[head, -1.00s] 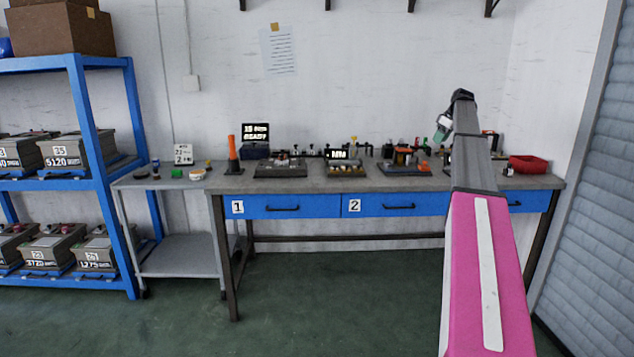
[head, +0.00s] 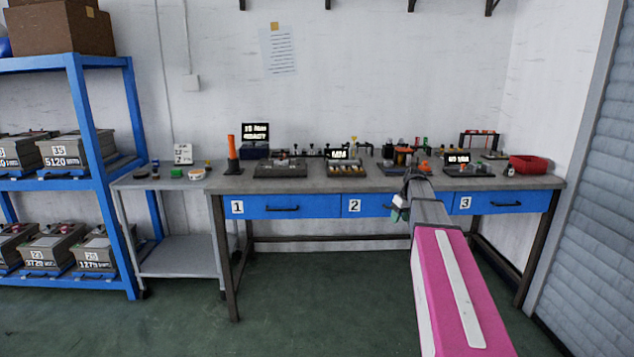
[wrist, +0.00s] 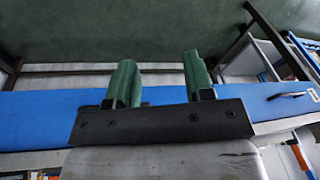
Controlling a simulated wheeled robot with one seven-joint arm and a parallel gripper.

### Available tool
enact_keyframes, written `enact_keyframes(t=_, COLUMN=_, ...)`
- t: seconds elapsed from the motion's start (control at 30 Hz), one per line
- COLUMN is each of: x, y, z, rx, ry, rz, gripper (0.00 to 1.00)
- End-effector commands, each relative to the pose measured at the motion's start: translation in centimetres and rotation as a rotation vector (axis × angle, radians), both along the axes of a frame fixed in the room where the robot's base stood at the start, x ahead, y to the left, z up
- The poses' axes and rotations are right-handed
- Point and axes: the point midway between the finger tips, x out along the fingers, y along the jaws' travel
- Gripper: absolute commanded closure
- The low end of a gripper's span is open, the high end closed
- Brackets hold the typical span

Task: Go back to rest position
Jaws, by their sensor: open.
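My gripper (head: 401,208) is at the end of my pink and grey arm in the head view, in front of the workbench's drawer fronts. In the wrist view its two green fingers (wrist: 158,82) stand apart with nothing between them. The gripper is open and empty. Behind the fingers, the wrist view shows a blue drawer front (wrist: 45,105) and the green floor (wrist: 150,30).
The workbench (head: 300,184) carries several devices and a red bin (head: 530,164). A grey side table (head: 178,254) and a blue shelf (head: 103,180) with grey boxes stand at the left. A shutter (head: 588,200) is at the right. The floor before the bench is clear.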

Motion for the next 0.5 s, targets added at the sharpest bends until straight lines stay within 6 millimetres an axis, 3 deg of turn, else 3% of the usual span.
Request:
enact_keyframes(t=0.03, x=-3.2, y=1.9, z=-2.4, rx=-0.008, ry=0.022, rz=-0.028, gripper=0.52)
enact_keyframes(t=0.2, x=-10.2, y=6.3, z=-8.4, rx=-0.039, ry=0.073, rz=-0.134, gripper=0.52)
enact_keyframes(t=0.5, x=-23.4, y=12.0, z=-16.0, rx=-0.107, ry=0.137, rz=-0.306, gripper=0.52)
